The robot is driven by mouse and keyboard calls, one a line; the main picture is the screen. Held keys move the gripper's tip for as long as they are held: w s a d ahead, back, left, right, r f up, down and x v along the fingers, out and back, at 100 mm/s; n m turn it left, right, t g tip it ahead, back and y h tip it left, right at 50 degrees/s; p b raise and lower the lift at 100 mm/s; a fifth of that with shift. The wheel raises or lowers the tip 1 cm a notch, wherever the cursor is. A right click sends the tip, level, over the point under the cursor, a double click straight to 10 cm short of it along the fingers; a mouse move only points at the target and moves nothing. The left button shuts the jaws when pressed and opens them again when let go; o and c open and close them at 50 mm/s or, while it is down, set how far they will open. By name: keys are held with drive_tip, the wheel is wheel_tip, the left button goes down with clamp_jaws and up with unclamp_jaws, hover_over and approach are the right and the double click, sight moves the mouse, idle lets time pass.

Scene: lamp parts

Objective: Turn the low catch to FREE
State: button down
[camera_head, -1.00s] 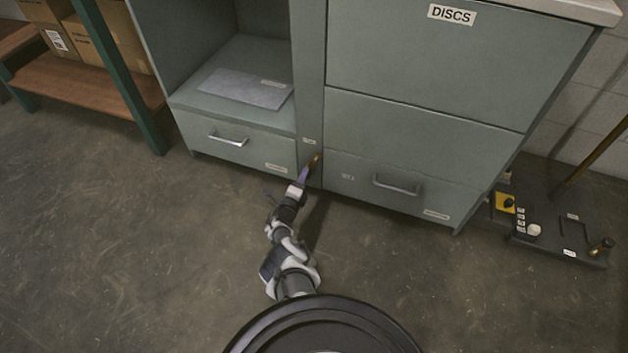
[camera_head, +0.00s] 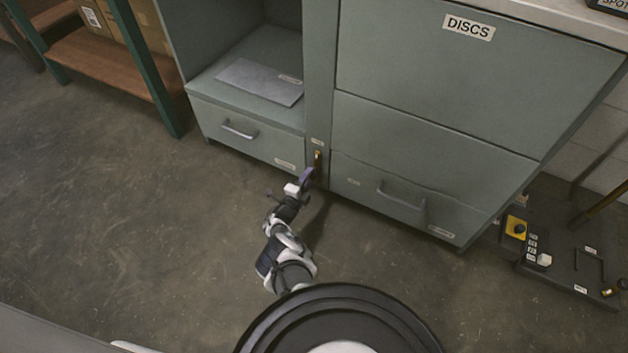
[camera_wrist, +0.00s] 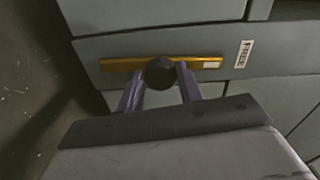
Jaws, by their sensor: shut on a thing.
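The low catch (camera_head: 318,158) is a brass bar on the narrow post between the left drawer and the right cabinet, near the floor. In the wrist view the bar (camera_wrist: 117,64) lies along the post, with a round black knob (camera_wrist: 160,72) at its middle. A white mark on one end of the bar lies beside the FREE label (camera_wrist: 243,54). My gripper (camera_head: 306,178) is at the catch, its purple fingers on either side of the knob in the wrist view (camera_wrist: 161,84), shut on it. The fingertips' contact is partly hidden behind the knob.
A drawer with a handle (camera_head: 240,131) is left of the post. A lower right panel has another handle (camera_head: 402,197). A dark board (camera_head: 570,262) with small parts lies on the floor at right. Open floor (camera_head: 130,230) spreads to the left.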

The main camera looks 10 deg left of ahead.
drive_tip(key=shift+n, duration=0.4)
idle(0.5)
drive_tip(key=c, duration=0.9)
unclamp_jaws()
drive_tip(key=shift+s, duration=0.1)
drive_tip(key=shift+c, duration=0.2)
drive_tip(key=p+v, duration=0.6)
drive_tip(key=v, duration=0.8)
